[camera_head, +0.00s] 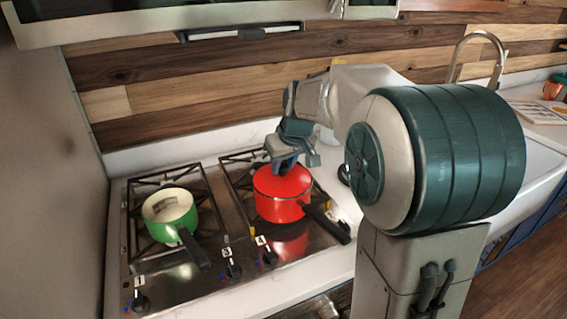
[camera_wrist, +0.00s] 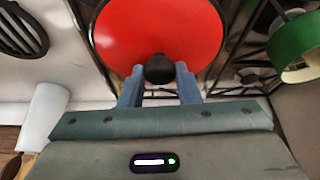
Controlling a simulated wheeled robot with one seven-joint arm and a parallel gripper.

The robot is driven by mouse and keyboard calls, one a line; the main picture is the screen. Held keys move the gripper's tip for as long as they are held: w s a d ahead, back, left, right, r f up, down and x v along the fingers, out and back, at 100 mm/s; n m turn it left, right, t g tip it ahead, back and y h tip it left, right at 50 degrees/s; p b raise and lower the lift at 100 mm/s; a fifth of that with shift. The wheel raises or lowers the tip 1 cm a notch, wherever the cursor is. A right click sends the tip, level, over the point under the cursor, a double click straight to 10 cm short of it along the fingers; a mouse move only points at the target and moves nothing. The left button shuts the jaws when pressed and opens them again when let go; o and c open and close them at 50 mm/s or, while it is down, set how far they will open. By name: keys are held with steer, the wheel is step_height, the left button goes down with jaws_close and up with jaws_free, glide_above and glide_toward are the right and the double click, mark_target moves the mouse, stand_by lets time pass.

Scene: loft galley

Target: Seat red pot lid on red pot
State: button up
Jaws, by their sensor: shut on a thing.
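The red pot (camera_head: 276,205) stands on the right burner of the stove, its black handle pointing to the lower right. The red lid (camera_head: 284,182) is over the pot's mouth and looks roughly level; whether it rests fully on the rim I cannot tell. In the wrist view the red lid (camera_wrist: 158,28) fills the top middle, with its black knob (camera_wrist: 160,69) between my fingers. My gripper (camera_wrist: 160,80) is shut on the knob. In the head view my gripper (camera_head: 288,164) reaches down to the lid from above and hides the knob.
A green pot (camera_head: 172,222) with a black handle stands on the left burner and also shows in the wrist view (camera_wrist: 297,48). Stove knobs (camera_head: 233,270) line the front edge. A range hood (camera_head: 170,20) hangs above. A faucet (camera_head: 480,55) and sink are at the right.

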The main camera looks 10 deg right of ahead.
stand_by(0.3)
steer(key=o, duration=1)
steer(key=shift+r+p, duration=2.45)
steer(key=shift+r, duration=1.1)
steer(key=shift+s, duration=0.1)
steer(key=s+f+m, duration=0.1)
steer(key=s, duration=0.7)
steer(key=s+f+m, duration=0.1)
steer(key=s+f, duration=0.1)
steer(key=s, duration=0.7)
steer(key=s+f+m+h, duration=0.1)
steer(key=s+f, duration=0.1)
steer(key=s, duration=0.7)
steer(key=shift+s+a+f+g, duration=0.1)
steer(key=shift+s+f+g, duration=0.15)
steer(key=shift+g, duration=0.15)
